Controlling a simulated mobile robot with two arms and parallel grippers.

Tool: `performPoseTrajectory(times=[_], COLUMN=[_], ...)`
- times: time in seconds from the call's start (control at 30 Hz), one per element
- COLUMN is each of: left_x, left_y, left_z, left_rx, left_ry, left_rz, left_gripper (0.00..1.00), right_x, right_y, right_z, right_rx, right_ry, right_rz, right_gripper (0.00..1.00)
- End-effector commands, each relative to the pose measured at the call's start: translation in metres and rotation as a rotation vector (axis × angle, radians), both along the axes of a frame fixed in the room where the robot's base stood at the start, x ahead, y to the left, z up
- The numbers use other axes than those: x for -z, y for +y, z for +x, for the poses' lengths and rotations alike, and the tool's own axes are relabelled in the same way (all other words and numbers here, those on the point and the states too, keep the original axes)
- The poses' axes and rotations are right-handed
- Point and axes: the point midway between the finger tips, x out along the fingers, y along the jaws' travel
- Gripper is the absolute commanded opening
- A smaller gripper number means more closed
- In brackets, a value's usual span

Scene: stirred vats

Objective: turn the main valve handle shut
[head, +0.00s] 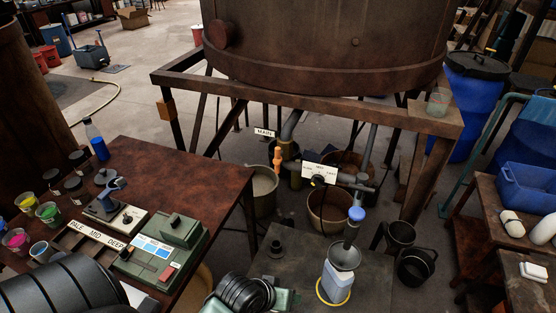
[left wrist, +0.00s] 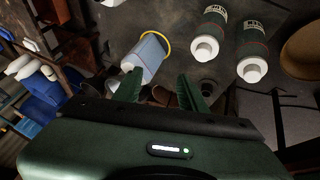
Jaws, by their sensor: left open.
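The MAIN sign (head: 264,133) hangs under the big rusty vat in the head view. Just below and right of it, an upright orange handle (head: 277,158) sits by the grey pipework, and I take it for the main valve handle. I cannot make it out in the left wrist view. My left gripper shows as a green part (head: 284,300) at the bottom of the head view, nearer than the handle and well apart from it. Its two green fingers (left wrist: 158,82) are spread and empty in the left wrist view. My right gripper is not in view.
A blue-handled tap (head: 356,213) stands above a funnel (head: 344,256) and a jug (head: 338,284). A bucket (head: 263,190) stands left of the orange handle. The vat's frame beam (head: 300,102) crosses above. A rusty table (head: 190,175) stands left. Two white-capped bottles (left wrist: 213,38) show in the wrist view.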

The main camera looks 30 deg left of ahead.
Motion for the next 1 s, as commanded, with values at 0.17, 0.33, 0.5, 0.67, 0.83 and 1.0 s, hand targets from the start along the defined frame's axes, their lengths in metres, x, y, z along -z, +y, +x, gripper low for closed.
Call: performPoseTrajectory(times=[0.17, 0.33, 0.5, 0.67, 0.83, 1.0], left_x=[-0.034, -0.07, -0.109, -0.127, -0.128, -0.126], left_y=[0.005, 0.028, 0.086, 0.151, 0.192, 0.205], left_z=[0.063, 0.136, 0.209, 0.241, 0.247, 0.254], left_rx=[-0.306, -0.674, -1.118, -1.413, -1.542, -1.563], left_ry=[-0.142, -0.29, -0.444, -0.554, -0.626, -0.646], left_rz=[-0.29, -0.717, -1.367, -1.959, -2.338, -2.436], left_gripper=[0.41, 0.41, 0.41, 0.41, 0.41, 0.41], right_x=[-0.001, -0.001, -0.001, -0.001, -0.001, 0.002], right_y=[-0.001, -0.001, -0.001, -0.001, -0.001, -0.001], right_z=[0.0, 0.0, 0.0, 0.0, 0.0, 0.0], right_rx=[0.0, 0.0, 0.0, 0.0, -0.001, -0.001], right_ry=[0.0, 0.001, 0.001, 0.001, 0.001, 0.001], right_rz=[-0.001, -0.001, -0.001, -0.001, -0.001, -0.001], right_gripper=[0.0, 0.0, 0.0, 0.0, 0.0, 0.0])
